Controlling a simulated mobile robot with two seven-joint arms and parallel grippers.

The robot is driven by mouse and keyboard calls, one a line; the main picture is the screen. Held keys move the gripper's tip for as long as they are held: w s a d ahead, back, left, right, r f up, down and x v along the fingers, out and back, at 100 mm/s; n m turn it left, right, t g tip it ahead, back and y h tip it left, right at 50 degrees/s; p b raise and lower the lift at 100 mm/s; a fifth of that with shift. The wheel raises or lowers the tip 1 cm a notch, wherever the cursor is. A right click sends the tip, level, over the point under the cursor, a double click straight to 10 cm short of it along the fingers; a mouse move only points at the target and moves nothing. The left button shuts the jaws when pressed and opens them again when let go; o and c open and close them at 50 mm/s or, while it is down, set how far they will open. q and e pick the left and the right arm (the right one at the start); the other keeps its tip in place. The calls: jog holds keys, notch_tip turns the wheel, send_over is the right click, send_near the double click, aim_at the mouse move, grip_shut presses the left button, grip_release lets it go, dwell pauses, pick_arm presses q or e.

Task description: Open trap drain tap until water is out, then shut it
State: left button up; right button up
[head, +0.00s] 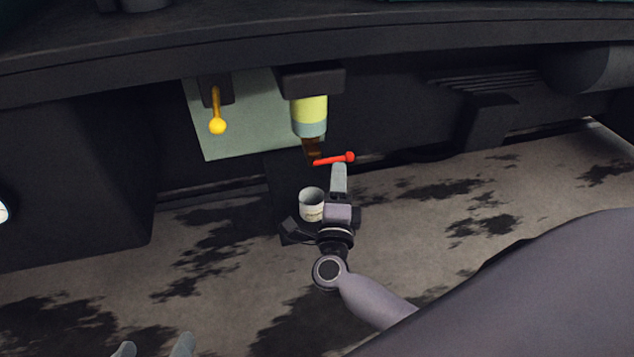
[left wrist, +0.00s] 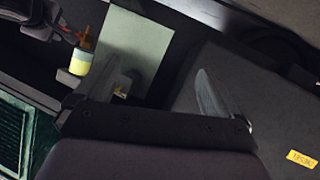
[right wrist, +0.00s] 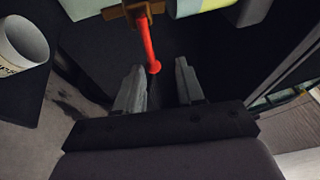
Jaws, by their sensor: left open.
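The trap (head: 310,113) hangs under the dark ledge. Its glass is yellow-green above with a blue-green band at the bottom. Below it is the brown drain tap (head: 311,147), whose red lever (head: 335,159) points sideways to the right in the head view. My right gripper (head: 339,168) is just below the lever. In the right wrist view the gripper (right wrist: 158,68) is open, with the red lever's end (right wrist: 154,68) by the gap between its fingertips, not gripped. My left gripper (head: 153,345) is open and empty at the bottom edge, far from the tap.
A white cup (head: 312,204) stands below the tap, close beside my right gripper. A yellow-knobbed lever (head: 217,122) hangs left of the trap, before a pale green panel (head: 240,135). The ledge (head: 400,52) overhangs above. The stained ground in front is clear.

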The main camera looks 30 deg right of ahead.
aim_at(339, 157)
jog(key=shift+m+g+h, duration=0.3)
jog(key=shift+m+g, duration=0.2)
jog(key=x, duration=0.2)
jog(key=b+x, duration=0.1)
jog(key=x, duration=0.1)
jog(key=f+b+x, duration=0.1)
jog(key=x, duration=0.2)
jog(key=shift+w+a, duration=0.15)
jog(key=shift+w, duration=0.05)
pick_arm(q)
jog(key=shift+d+f+h, duration=0.35)
jog(key=shift+d+h, duration=0.1)
jog(key=shift+h, duration=0.15)
pick_arm(e)
jog(key=shift+c, duration=0.3)
grip_shut()
